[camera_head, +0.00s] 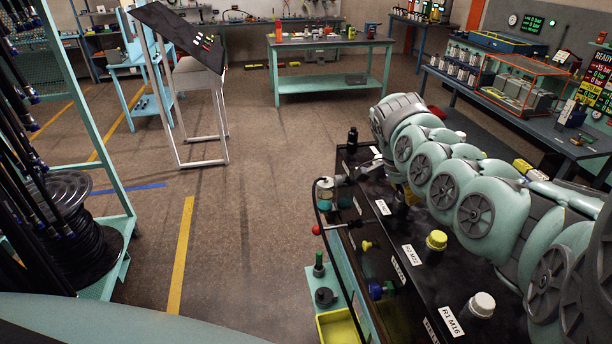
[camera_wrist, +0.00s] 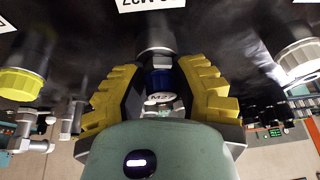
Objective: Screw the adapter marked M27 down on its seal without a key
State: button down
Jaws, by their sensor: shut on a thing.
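In the wrist view, my gripper (camera_wrist: 160,72) has its two yellow ridged fingers closed around the adapter (camera_wrist: 160,80). The seal is hidden, and I cannot tell whether any gap is left between adapter and port.
A yellow cap (camera_wrist: 22,82) and a whitish cap (camera_wrist: 300,55) flank the port in the wrist view. In the head view, the dark bench top carries a yellow-capped port (camera_head: 437,240) and a white-capped port (camera_head: 481,304). A yellow bin (camera_head: 340,326) stands below.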

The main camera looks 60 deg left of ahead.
jog(key=shift+f+m+h+b, duration=0.1)
jog(key=shift+m+h+b, duration=0.65)
jog(key=shift+b, duration=3.5)
jog(key=shift+m+y, duration=0.35)
jog(key=c, duration=0.6)
grip_release()
jog(key=shift+c, duration=0.2)
jog(key=v, duration=1.2)
jog(key=shift+o, duration=0.3)
jog(key=shift+w, duration=0.15)
